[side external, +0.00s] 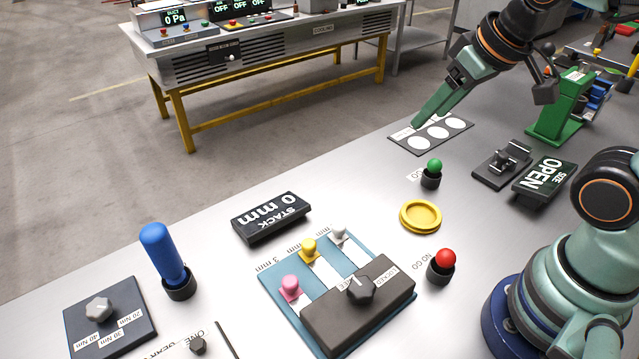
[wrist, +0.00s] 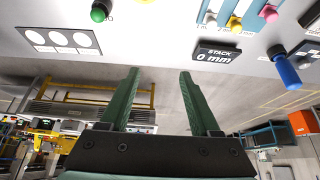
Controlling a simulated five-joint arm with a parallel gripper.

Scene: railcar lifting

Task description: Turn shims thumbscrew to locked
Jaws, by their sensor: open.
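The shims thumbscrew (side external: 361,289) is a dark knob on a dark block (side external: 340,318) on the blue shim plate (side external: 272,284). A white pointer line shows on the knob, and "LOCKED" is printed to its right; a second label is partly hidden behind the knob. Pink (side external: 290,286), yellow (side external: 309,249) and white (side external: 339,233) pegs stand on the shims behind the block. My gripper (side external: 418,122) is high at the upper right, far from the thumbscrew, near the card with white circles. In the wrist view my gripper (wrist: 160,75) is open and empty. The thumbscrew is not visible there.
The "STACK 0 mm" display (side external: 270,217) stands behind the plate. A blue-handled tool (side external: 163,252) stands upright at left. Red (side external: 445,259) and green (side external: 434,166) buttons and a yellow disc (side external: 421,216) are at right. Bare table lies between the display and the circle card (side external: 432,136).

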